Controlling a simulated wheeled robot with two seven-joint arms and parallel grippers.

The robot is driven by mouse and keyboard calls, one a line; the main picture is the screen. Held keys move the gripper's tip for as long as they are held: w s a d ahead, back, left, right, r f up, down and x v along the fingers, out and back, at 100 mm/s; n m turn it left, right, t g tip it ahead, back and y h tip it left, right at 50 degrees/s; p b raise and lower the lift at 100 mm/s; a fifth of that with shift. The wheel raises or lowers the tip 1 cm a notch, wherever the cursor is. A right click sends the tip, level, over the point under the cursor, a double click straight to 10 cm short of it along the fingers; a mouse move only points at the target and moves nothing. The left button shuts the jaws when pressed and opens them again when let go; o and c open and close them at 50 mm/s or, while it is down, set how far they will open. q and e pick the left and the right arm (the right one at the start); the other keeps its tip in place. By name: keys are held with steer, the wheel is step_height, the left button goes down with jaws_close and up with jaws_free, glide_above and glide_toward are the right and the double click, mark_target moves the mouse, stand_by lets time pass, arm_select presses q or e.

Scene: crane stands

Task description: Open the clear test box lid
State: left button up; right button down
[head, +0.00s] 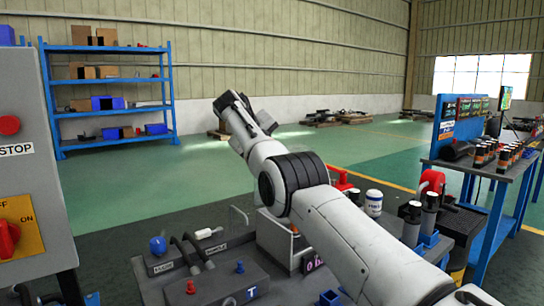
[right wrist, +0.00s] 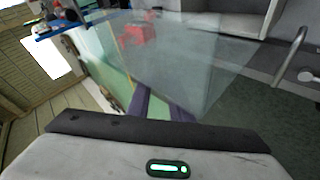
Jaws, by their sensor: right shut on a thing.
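The clear lid (right wrist: 205,75) is a see-through, pale blue-grey panel across the upper middle of the right wrist view. It looks tilted up. The two dark fingers of my right gripper (right wrist: 160,103) are close together at its lower edge and shut on it. In the head view, my right arm comes in from the lower right and hides much of the middle. I cannot make out its fingertips there. A faint clear outline shows left of the arm, above the dark bench (head: 115,240). My left gripper is not in view.
A grey control cabinet (head: 30,150) with a STOP button stands close at left. A blue workbench (head: 480,165) stands at right. Green floor is open behind.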

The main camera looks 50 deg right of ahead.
steer(key=c, duration=1.6)
jaws_free()
steer(key=shift+w+a+f, duration=0.2)
steer(key=shift+w+f, duration=0.05)
steer(key=shift+f, duration=0.05)
steer(key=shift+c, duration=0.2)
steer(key=shift+r, duration=0.1)
steer(key=shift+s, duration=0.1)
steer(key=shift+a+r+b, duration=0.35)
steer(key=shift+a+b, duration=0.05)
steer(key=shift+b, duration=0.1)
steer(key=b+v, duration=0.1)
steer(key=v, duration=0.8)
steer(key=shift+r, duration=0.1)
